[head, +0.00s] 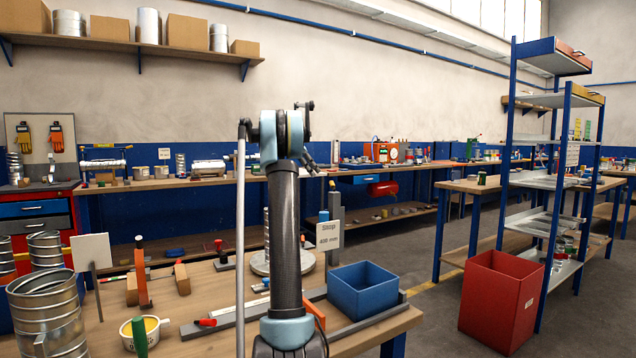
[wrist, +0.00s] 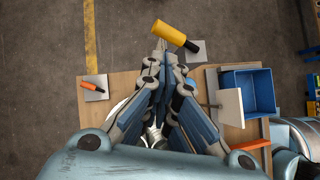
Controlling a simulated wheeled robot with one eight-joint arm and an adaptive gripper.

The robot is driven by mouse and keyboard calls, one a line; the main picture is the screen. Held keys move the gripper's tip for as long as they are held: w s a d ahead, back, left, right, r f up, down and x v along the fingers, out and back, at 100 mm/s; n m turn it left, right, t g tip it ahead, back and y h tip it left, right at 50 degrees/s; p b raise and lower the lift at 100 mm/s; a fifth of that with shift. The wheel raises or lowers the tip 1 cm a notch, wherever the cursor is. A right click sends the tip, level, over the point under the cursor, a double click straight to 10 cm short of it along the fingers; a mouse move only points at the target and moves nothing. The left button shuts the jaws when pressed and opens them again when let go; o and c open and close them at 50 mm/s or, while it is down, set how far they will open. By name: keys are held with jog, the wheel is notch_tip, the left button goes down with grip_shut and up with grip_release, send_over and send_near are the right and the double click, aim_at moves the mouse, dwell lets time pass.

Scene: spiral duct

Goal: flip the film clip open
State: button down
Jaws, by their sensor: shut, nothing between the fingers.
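My gripper (wrist: 161,46) is shut and empty in the wrist view, its fingers together over the far edge of the wooden table. A yellow-orange cylinder with a dark end (wrist: 175,34) shows right at the fingertips, beside a small grey plate (wrist: 196,51). I cannot tell whether the fingers touch the cylinder. An orange handle on another grey plate (wrist: 94,87) lies to the left. I cannot surely tell which of these belongs to the film clip. In the head view my arm stands in front of the table and the fingertips do not show.
A blue bin (head: 362,291) stands on the table's right side; it also shows in the wrist view (wrist: 232,78). A sign board (head: 329,236) stands behind it. Metal ducts (head: 50,318), a paste tub (head: 128,335) and an upright orange handle (head: 141,272) occupy the left. A red bin (head: 497,302) stands on the floor.

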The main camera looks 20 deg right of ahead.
jog(key=shift+v, duration=2.5)
